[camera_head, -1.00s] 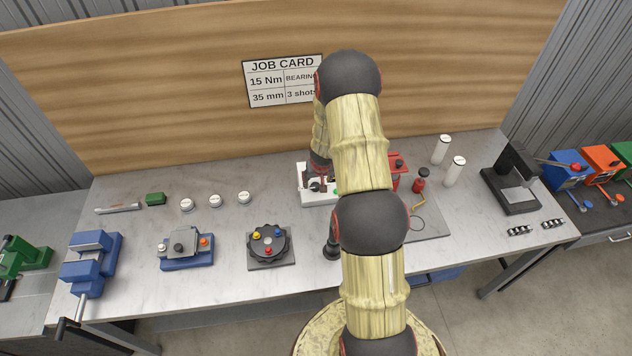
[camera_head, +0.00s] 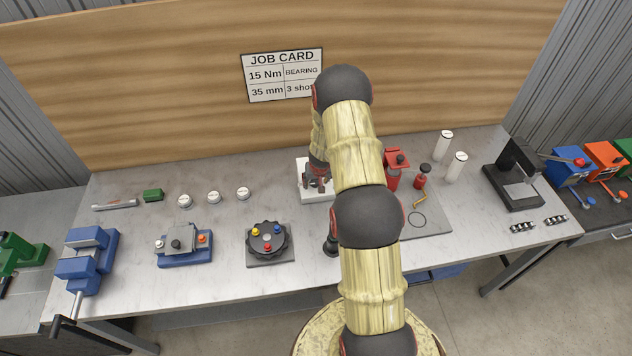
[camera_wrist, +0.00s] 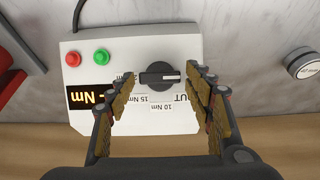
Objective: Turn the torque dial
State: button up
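The torque dial (camera_wrist: 158,77) is a black knob with a white pointer line on a white control box (camera_wrist: 140,45). In the wrist view its bar lies about level, with the line at the right end. Labels reading 10 Nm and 15 Nm show below it, upside down. My gripper (camera_wrist: 160,80) is open, with one finger on each side of the dial and a gap visible on both sides. In the head view the box (camera_head: 306,190) is partly hidden by my gripper (camera_head: 318,184) and arm, and the dial cannot be made out there.
A red button (camera_wrist: 72,59), a green button (camera_wrist: 101,57) and a lit Nm display (camera_wrist: 88,97) are on the box. A job card (camera_head: 283,75) reads 15 Nm. A black rotary fixture (camera_head: 267,240) and a red bottle (camera_head: 422,177) stand nearby.

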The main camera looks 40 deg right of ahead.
jog(key=c, duration=0.9)
